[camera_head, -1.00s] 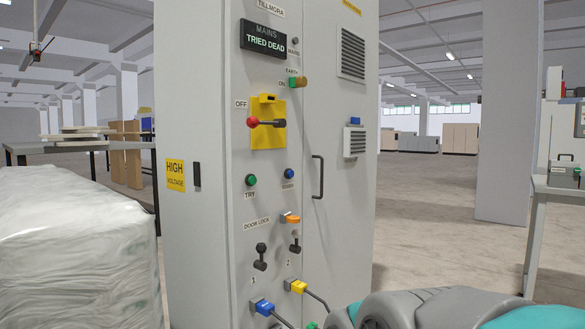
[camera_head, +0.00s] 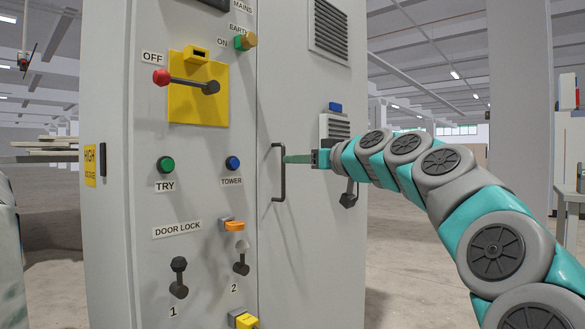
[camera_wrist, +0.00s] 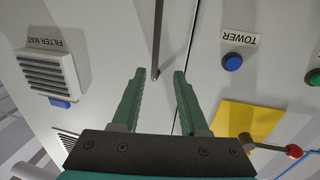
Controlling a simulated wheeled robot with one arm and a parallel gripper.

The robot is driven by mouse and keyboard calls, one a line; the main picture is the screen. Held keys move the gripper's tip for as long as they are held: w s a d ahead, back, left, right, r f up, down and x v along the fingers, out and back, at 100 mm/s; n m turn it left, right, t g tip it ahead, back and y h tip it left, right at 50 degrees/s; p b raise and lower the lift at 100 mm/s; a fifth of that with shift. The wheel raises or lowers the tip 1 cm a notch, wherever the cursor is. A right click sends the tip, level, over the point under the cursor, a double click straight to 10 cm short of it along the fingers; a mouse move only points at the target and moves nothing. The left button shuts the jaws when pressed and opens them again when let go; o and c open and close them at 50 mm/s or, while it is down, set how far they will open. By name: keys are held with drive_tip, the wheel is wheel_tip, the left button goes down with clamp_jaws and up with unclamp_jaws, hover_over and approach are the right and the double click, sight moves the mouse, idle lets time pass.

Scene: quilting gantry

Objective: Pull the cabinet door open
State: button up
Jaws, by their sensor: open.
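The cabinet door (camera_head: 300,240) is the grey right-hand panel, and it looks shut against the control panel. Its black upright bar handle (camera_head: 279,190) stands near the door's left edge. My gripper (camera_head: 288,159) reaches in from the right, its green fingers pointing left at the upper half of the handle. In the wrist view my gripper (camera_wrist: 158,72) is open, with one finger on each side of the handle (camera_wrist: 158,35) in the picture. I see gaps beside the bar and cannot tell whether it is fully between the fingertips.
The control panel left of the door carries a yellow switch plate (camera_head: 198,105) with a red-knobbed lever, a green button (camera_head: 167,164), a blue button (camera_head: 233,163) and door lock lever 1 (camera_head: 178,275) and lever 2 (camera_head: 241,258). A vent box (camera_head: 335,127) sticks out from the door.

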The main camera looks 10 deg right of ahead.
drive_tip(key=shift+d+p+x, duration=0.15)
drive_tip(key=shift+p+x, duration=0.05)
drive_tip(key=shift+x, duration=1.8)
drive_tip(key=shift+d+p+x, duration=0.15)
drive_tip(key=shift+d+x, duration=0.05)
drive_tip(key=shift+x, duration=1.75)
drive_tip(key=shift+w+r, duration=0.15)
drive_tip(key=shift+r, duration=0.05)
drive_tip(key=shift+c, duration=0.2)
clamp_jaws()
